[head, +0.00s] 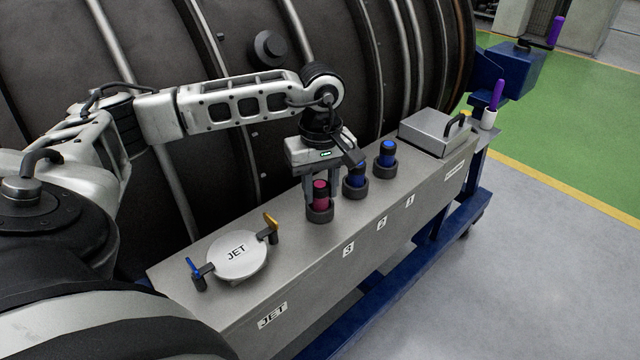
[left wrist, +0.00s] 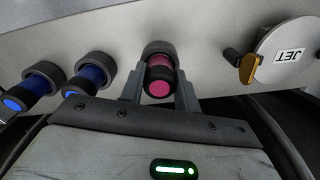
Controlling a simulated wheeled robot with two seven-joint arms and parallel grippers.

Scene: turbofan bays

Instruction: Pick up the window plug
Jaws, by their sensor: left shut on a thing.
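A pink plug with dark bands (head: 320,186) stands upright in a dark round holder (head: 320,214) by the label 3. I take it as the window plug; no name shows on it. My left gripper (head: 322,191) reaches down over it, and the fingers lie on either side of the plug. In the left wrist view the pink plug (left wrist: 159,76) sits between the two fingers, which are shut on it, with its lower end in the holder. My right gripper is in neither view.
Two blue plugs (head: 356,174) (head: 386,153) stand in holders close beside the gripper. A round JET lid (head: 238,256) with upright handles lies nearer on the grey bench (head: 300,262). A metal box (head: 433,130) is at the far end. The dark engine casing (head: 230,160) rises behind.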

